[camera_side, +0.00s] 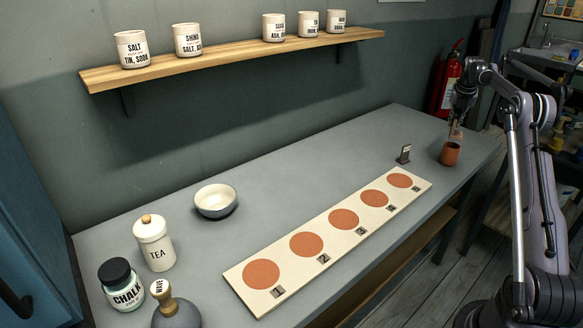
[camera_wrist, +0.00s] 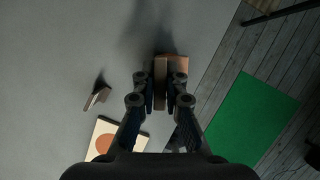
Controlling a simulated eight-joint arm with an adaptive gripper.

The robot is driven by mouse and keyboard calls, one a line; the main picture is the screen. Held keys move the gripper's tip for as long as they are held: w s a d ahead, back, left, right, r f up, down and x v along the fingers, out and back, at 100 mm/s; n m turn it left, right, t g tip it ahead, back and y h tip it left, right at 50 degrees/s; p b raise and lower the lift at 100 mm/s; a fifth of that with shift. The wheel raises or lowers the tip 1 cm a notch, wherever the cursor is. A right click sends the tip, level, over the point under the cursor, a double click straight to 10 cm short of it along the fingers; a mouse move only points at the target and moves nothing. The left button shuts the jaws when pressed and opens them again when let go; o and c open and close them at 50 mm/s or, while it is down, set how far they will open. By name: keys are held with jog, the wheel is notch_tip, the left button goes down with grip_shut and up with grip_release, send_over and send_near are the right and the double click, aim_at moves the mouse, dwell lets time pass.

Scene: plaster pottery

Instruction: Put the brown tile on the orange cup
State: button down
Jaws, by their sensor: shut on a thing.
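The orange cup (camera_side: 450,154) stands upright at the right end of the grey table, near its edge. My gripper (camera_side: 457,126) is above the cup, pointing down. In the wrist view my gripper (camera_wrist: 160,88) is shut on the brown tile (camera_wrist: 161,96), which shows as a narrow slab between the fingers. A redder brown patch beside the tile in the wrist view looks like part of the cup (camera_wrist: 179,65); the tile and fingers hide the rest. I cannot tell whether the tile touches the cup.
A small dark stand (camera_side: 404,154) is left of the cup. A long board with orange discs (camera_side: 289,266) lies along the front. A white bowl (camera_side: 215,201), a tea jar (camera_side: 153,245) and a chalk jar (camera_side: 120,285) stand left. The table's middle is clear.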

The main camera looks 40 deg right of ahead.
aim_at(453, 128)
jog(key=shift+f, duration=1.65)
jog(key=shift+f, duration=0.15)
jog(key=c, duration=1.4)
grip_release()
